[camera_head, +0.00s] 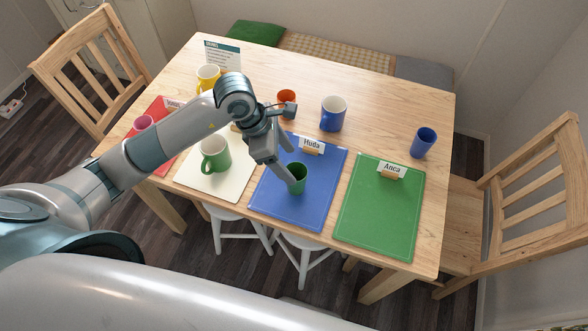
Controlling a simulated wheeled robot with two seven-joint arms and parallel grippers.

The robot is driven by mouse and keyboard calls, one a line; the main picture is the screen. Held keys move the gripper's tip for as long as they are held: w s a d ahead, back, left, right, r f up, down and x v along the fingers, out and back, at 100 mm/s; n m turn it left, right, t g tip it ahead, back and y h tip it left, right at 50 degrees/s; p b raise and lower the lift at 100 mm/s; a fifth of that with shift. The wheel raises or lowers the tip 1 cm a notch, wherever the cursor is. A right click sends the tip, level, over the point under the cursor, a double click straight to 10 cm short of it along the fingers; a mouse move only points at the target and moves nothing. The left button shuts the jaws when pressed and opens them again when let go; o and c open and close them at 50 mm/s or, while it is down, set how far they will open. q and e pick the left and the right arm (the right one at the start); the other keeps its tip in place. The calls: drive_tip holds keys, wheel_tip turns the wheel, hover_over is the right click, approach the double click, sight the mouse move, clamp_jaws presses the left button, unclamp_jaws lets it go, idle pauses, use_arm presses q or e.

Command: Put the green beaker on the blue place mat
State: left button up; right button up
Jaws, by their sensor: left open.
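The green beaker (298,181) stands upright on the blue place mat (320,215), near the middle of the mat. My left gripper (288,176) is open, its fingers right at the beaker's upper left side. One finger tip is close to the beaker's rim; I cannot tell whether it touches. The arm and gripper cover the mat's upper left part. My right gripper is not in view.
A green mug (213,158) stands on the cream mat (222,187). The green mat (380,225) is bare but for the Anca card (392,170). The Huda card (312,145), a blue mug (333,114), a blue beaker (423,142) and an orange beaker (287,98) stand behind.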

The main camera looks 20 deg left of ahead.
use_arm(q)
drive_tip(key=shift+v, duration=1.15)
